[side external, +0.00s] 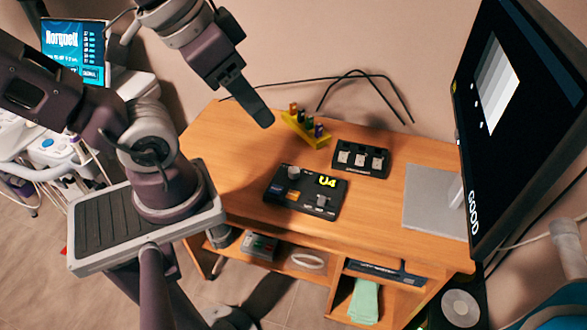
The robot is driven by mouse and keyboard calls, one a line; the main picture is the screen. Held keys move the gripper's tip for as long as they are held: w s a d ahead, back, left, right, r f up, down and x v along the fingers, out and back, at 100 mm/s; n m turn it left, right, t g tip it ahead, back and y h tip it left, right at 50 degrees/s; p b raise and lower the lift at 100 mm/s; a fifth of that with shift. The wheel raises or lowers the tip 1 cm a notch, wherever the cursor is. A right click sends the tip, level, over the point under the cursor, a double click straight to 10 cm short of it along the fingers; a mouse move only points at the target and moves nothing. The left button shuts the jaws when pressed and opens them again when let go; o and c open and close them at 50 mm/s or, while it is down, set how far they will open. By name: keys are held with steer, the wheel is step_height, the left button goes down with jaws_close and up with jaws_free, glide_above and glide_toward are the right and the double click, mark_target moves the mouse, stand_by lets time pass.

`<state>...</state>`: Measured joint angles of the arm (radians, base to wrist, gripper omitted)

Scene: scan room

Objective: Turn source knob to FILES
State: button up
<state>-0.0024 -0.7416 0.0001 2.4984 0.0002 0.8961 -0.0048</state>
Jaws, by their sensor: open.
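My gripper (264,118) is open and empty, pointing down above the back left of the desk, apart from the box. Its fingers overlap from this side.
A yellow rack (297,129) with several coloured plugs stands near my gripper. A black panel with pale switches (361,158) sits right of it. A grey pad (425,200) and a large monitor (515,110) are at the right. The desk's left part is clear.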

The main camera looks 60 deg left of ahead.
steer(key=w+a+f+n+g, duration=0.2)
steer(key=w+a+f+n, duration=0.25)
steer(key=w, duration=0.45)
steer(key=n+g, duration=0.4)
steer(key=n, duration=0.3)
glide_above(294, 170)
steer(key=f, duration=2)
steer(key=shift+w+d, duration=0.25)
steer(key=shift+w, duration=0.05)
steer(key=f, duration=0.7)
steer(key=shift+s+a, duration=0.25)
steer(key=shift+f, duration=0.6)
jaws_close()
